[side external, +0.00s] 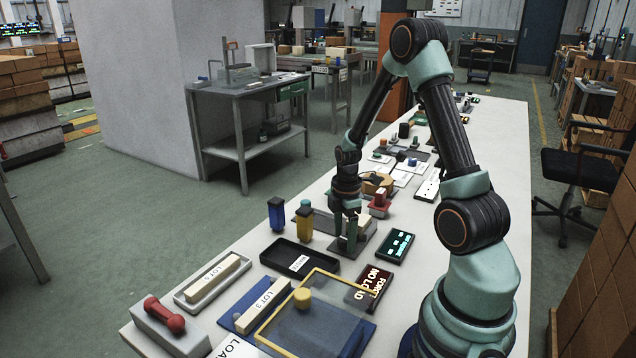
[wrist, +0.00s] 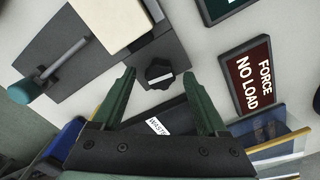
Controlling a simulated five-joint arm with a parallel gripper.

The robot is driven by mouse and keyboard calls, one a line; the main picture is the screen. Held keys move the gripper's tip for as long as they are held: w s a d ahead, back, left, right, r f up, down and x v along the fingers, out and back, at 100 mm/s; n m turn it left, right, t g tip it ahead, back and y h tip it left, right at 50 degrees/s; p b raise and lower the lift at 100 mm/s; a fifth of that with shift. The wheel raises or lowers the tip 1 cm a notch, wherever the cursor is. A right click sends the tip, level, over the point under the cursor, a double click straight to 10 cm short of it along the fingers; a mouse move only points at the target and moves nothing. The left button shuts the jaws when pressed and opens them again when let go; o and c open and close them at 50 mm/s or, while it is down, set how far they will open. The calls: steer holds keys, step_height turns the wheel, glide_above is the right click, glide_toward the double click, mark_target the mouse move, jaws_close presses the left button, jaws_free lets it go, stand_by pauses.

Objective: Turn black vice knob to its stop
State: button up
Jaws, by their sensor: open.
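The black vice knob (wrist: 158,74), with a white mark on its face, is at the end of the dark grey vice (wrist: 168,48). The vice bears a cream block (wrist: 108,20). My gripper (wrist: 159,80) is open, with its two green fingers on either side of the knob in the wrist view; I cannot tell whether they touch it. In the side view my gripper (side external: 347,236) points down over the vice (side external: 362,243), and the knob cannot be made out. A dark display (wrist: 252,76) reads "FORCE NO LOAD"; this display also shows in the side view (side external: 374,282).
A black waste tray (side external: 290,264) lies close to the vice. Yellow (side external: 304,222) and blue (side external: 277,215) upright pieces stand behind the tray. A teal-lettered display (side external: 396,246) lies right of the vice.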

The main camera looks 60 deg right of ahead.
mark_target(344, 238)
steer(key=n, duration=0.4)
steer(key=shift+n, duration=0.3)
step_height(344, 238, up, 12)
steer(key=r, duration=0.1)
steer(key=a+r+m+t, duration=0.1)
steer(key=a+r+m, duration=0.2)
steer(key=a, duration=0.3)
steer(key=s+a+r+m+t, duration=0.1)
steer(key=a+r+m+t, duration=0.1)
steer(key=a+m, duration=0.4)
steer(key=a+r+m+t, duration=0.2)
steer(key=a+r+m, duration=0.2)
steer(key=a, duration=0.3)
steer(key=shift+s+a+r+m, duration=0.25)
steer(key=shift+s+r+m, duration=0.05)
steer(key=shift+m, duration=0.2)
